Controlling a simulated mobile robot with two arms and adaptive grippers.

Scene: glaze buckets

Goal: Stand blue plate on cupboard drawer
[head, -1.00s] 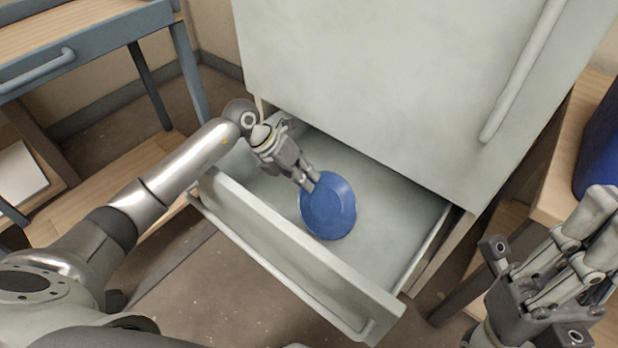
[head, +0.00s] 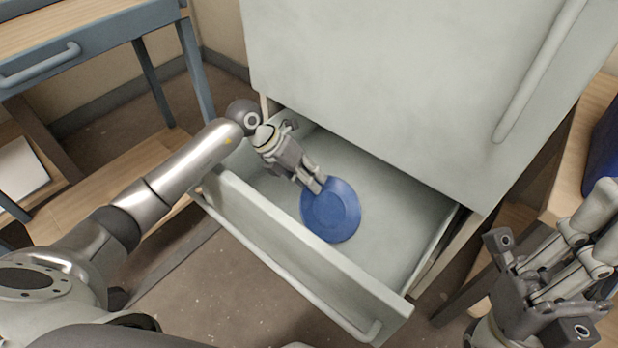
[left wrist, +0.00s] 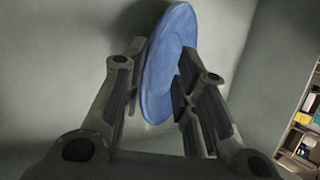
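The blue plate (head: 333,216) is inside the open cupboard drawer (head: 300,262), over its pale floor. My left gripper (head: 318,185) reaches into the drawer from the left and is shut on the plate's upper-left rim. In the left wrist view the plate (left wrist: 170,62) stands between the two fingers (left wrist: 160,85). I cannot tell whether its lower edge touches the drawer floor. My right gripper (head: 604,225) is at the lower right, outside the drawer, with a gap between its fingers and nothing visible in it.
The pale cupboard (head: 400,80) rises behind the drawer. A blue-framed desk (head: 95,50) stands at the upper left. A wooden surface (head: 580,150) with a blue object (head: 605,155) is at the right. The drawer's right part is empty.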

